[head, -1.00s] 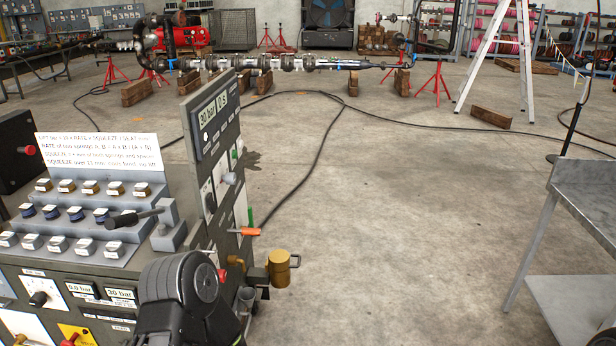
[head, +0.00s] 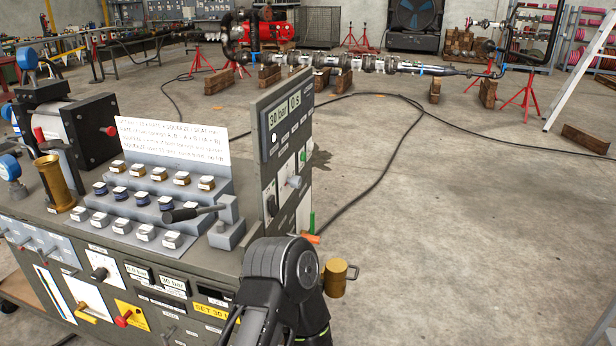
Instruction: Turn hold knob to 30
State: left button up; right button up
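The grey test bench stands at the left of the head view. Its upright side panel (head: 272,150) has a display (head: 285,116) reading "30 bar" and "0 s". Below that display a grey knob (head: 294,182) sits on a white plate, seen nearly edge-on. A black knob (head: 100,273) on a white dial plate is on the bench front. The knob labels are too small to read, so I cannot tell which is the hold knob. One of my dark arms (head: 280,283) rises at the bottom centre, in front of the bench's right corner. Neither gripper shows.
A stepped block of small labelled parts (head: 150,205) and a black-handled lever (head: 192,212) are on the bench top. A brass cylinder (head: 336,278) hangs at the bench's right end. The concrete floor (head: 450,220) to the right is mostly open, with a black hose across it.

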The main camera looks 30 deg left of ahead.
aim_at(295, 182)
jog(key=i, duration=3.95)
jog(key=u, duration=3.7)
